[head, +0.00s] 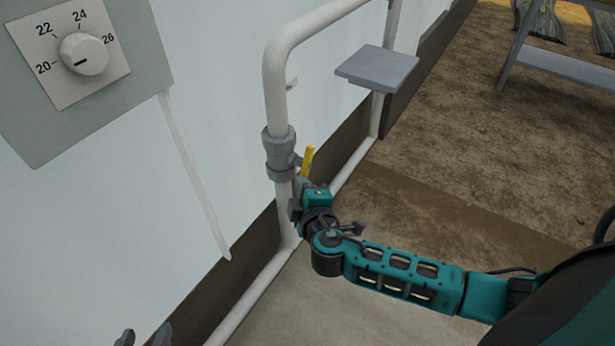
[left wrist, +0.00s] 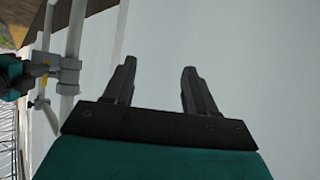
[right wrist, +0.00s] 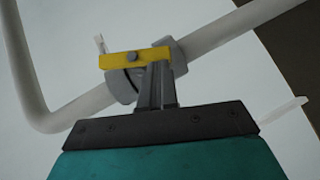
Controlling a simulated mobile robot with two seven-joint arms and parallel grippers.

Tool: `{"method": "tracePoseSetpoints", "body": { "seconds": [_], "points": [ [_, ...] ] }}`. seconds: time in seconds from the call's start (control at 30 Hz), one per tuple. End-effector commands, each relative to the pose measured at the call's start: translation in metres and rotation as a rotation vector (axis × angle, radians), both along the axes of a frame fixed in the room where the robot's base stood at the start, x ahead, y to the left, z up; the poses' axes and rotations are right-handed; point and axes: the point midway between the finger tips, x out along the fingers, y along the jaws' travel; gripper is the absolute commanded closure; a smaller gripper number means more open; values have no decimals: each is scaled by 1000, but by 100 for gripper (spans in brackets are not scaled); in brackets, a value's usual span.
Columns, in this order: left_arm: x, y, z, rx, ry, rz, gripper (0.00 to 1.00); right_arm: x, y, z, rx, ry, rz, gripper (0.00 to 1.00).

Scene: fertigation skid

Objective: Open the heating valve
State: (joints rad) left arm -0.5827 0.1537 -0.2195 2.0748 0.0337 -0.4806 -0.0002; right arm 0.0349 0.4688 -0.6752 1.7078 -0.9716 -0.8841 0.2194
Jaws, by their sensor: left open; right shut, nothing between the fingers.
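The heating valve (head: 280,155) is a grey fitting on a white upright pipe by the wall. Its yellow handle (head: 307,161) sticks out to the right and tilts up. In the right wrist view the handle (right wrist: 122,60) lies across the valve at an angle to the pipe. My right gripper (right wrist: 157,68) is shut and empty, its tips at the handle's right end; I cannot tell whether they touch. My left gripper (left wrist: 155,72) is open and empty in front of the pale wall. Only its tips show at the head view's bottom edge (head: 143,338). The valve (left wrist: 68,76) also shows left of it.
A thermostat dial (head: 84,54) marked 20 to 26 is on a grey wall panel at the upper left. A small grey shelf plate (head: 377,68) stands by the pipe. The white pipe (head: 275,90) bends at the top and continues along the floor. Bare soil lies right.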

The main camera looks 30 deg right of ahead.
Motion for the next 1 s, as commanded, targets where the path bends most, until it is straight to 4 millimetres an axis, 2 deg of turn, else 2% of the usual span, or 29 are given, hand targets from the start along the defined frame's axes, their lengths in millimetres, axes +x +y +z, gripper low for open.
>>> {"method": "tracePoseSetpoints", "body": {
  "seconds": [0.03,0.3,1.0],
  "points": [
    [0,1,-19,2,3,0,44,1,1,-11,-32,-23,2,100],
    [-4,2,-51,5,21,0,44,4,-3,-15,-207,-126,4,100],
    [1,-10,-45,-25,12,-9,44,6,-6,-16,-227,-137,6,100]
  ]
}}
